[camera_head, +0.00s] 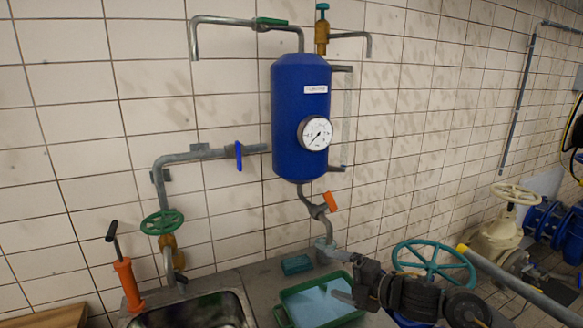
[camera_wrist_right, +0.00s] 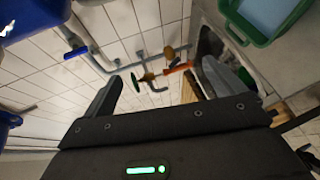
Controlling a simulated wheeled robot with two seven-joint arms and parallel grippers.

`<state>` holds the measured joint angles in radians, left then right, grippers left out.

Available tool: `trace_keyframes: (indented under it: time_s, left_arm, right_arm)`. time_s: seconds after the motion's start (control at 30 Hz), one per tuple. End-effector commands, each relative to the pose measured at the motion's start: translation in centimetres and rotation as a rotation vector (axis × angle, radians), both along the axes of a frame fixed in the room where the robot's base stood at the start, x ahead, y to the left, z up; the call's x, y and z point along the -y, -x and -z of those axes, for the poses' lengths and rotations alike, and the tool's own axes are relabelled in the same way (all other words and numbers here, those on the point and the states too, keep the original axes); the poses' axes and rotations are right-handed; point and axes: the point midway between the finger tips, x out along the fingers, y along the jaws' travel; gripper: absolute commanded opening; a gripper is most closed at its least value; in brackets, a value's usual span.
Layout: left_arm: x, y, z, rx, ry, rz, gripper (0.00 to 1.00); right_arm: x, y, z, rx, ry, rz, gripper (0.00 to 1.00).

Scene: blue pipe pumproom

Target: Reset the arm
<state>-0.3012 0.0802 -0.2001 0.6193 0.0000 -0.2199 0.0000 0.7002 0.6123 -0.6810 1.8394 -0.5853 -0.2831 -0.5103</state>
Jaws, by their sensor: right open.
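My right gripper (camera_head: 348,284) shows at the bottom of the head view, its dark arm coming in from the lower right. Its fingers are over the right side of a green tray (camera_head: 284,297) with a pale blue inside. In the right wrist view the two fingers of my right gripper (camera_wrist_right: 165,90) stand wide apart with nothing between them. I cannot tell whether the gripper touches the tray. My left gripper is not in either view.
A blue tank (camera_head: 290,110) with a gauge (camera_head: 315,133) hangs on the tiled wall. A sink (camera_head: 190,312), an orange hand pump (camera_head: 128,285) and a green valve wheel (camera_head: 161,222) are at the lower left. A teal handwheel (camera_head: 433,264) is close beside my right arm.

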Motion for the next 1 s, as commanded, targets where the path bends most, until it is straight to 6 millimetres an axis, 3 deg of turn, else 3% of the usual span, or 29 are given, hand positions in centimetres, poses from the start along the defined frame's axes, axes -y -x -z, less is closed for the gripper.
trace_keyframes:
  time_s: [0.1, 0.2, 0.37, 0.5, 0.7, 1.0]
  left_arm:
    - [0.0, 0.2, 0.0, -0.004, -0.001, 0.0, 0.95]
    - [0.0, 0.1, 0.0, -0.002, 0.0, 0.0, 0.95]
    - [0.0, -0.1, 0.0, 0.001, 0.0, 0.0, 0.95]
    - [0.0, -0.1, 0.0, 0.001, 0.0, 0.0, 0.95]
    - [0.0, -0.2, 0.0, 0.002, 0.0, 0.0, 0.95]
    - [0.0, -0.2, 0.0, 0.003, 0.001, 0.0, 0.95]
  right_arm:
    - [-1.0, 2.8, 3.9, -0.149, -0.129, 0.153, 0.95]
    - [-0.3, 5.7, 7.2, -0.311, -0.253, 0.342, 0.95]
    - [3.0, 11.9, 13.0, -0.614, -0.434, 0.692, 0.95]
    - [6.7, 18.8, 17.6, -0.871, -0.547, 1.002, 0.95]
    - [10.1, 26.9, 21.2, -1.105, -0.62, 1.311, 0.95]
    - [12.9, 36.5, 23.3, -1.328, -0.662, 1.634, 0.95]
